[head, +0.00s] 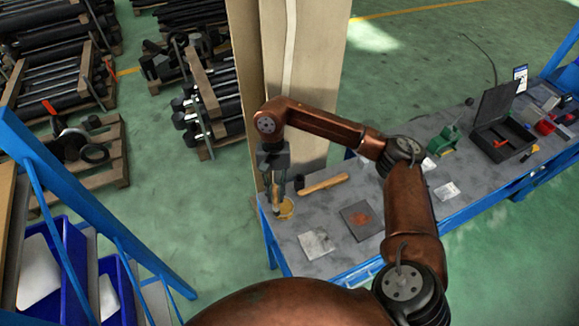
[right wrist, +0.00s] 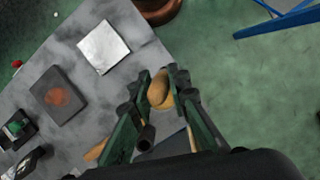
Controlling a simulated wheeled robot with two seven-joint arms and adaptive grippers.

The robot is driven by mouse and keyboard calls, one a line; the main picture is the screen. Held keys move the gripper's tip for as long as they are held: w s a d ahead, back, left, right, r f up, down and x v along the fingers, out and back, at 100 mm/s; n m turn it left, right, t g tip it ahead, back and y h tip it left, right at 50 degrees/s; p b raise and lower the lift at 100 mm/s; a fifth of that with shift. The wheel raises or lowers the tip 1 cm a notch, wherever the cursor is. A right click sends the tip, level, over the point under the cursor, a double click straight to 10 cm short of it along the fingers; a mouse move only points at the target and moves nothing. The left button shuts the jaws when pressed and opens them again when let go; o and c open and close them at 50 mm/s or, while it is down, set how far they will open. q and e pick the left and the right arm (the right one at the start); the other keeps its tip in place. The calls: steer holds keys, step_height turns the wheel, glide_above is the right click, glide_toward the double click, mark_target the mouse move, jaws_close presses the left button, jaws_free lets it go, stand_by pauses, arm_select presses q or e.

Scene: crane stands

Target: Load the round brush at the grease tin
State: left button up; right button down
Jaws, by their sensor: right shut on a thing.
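My left gripper is not in view.
A wooden-handled tool (head: 323,184) lies just right of the tin. A pale square plate (head: 316,243) and a dark plate with a rust-coloured patch (head: 361,220) lie on the bench. An open black case (head: 497,125) stands further right. A pillar (head: 315,80) rises behind the bench.

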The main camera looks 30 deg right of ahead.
steer(key=w+d+r+m+t+y+p, duration=0.15)
steer(key=m+p, duration=0.35)
steer(key=m, duration=0.5)
steer(key=w+d+r+m+t+p, duration=0.25)
steer(key=m+p, duration=0.35)
steer(key=m, duration=0.4)
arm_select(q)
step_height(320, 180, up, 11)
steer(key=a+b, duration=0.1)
arm_select(e)
step_height(320, 180, down, 7)
steer(key=m+t, duration=0.1)
steer(key=m, duration=0.1)
steer(key=shift+s+d+h, duration=0.15)
steer(key=shift+h, duration=0.3)
arm_select(q)
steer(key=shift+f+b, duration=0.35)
steer(key=shift+b, duration=0.25)
arm_select(e)
steer(key=shift+f, duration=0.45)
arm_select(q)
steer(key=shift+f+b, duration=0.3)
arm_select(e)
steer(key=shift+s+f, duration=0.1)
steer(key=shift+f, duration=0.05)
